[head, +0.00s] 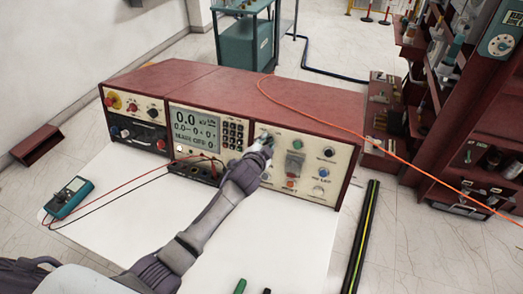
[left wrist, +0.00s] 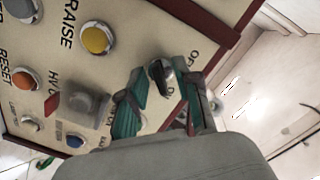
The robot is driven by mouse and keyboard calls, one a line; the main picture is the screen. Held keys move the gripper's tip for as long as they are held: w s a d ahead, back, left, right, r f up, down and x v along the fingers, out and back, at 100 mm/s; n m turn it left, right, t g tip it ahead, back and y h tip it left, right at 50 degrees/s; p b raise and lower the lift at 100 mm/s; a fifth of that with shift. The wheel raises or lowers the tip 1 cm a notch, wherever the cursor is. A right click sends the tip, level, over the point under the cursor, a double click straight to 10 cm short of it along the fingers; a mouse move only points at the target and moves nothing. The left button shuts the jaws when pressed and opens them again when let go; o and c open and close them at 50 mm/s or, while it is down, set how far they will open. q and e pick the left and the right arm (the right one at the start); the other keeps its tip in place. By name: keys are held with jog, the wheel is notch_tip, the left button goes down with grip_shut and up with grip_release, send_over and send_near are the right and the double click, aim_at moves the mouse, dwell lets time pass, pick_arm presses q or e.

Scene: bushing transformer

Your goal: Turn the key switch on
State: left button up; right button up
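The red test console (head: 215,82) has a cream control panel. The key switch (left wrist: 161,76), a dark knob with a silver rim, sits near the panel's edge, with "O" lettering partly visible beside it. My left gripper (head: 264,143) is at the upper left of the right-hand panel section and largely covers the switch in the head view. In the left wrist view its green-padded fingers (left wrist: 168,92) are apart, one on each side of the switch. I cannot tell whether they touch it.
Nearby are a yellow button (left wrist: 96,39), an orange button (left wrist: 24,79) and a clear-covered switch (head: 294,163). A multimeter (head: 69,196) with red and black leads lies on the white tabletop (head: 115,215). An orange cable (head: 345,127) crosses the right side. Shelving (head: 470,120) stands at right.

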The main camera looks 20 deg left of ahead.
pick_arm(q)
jog(key=v, duration=1.1)
jog(key=shift+s, duration=0.15)
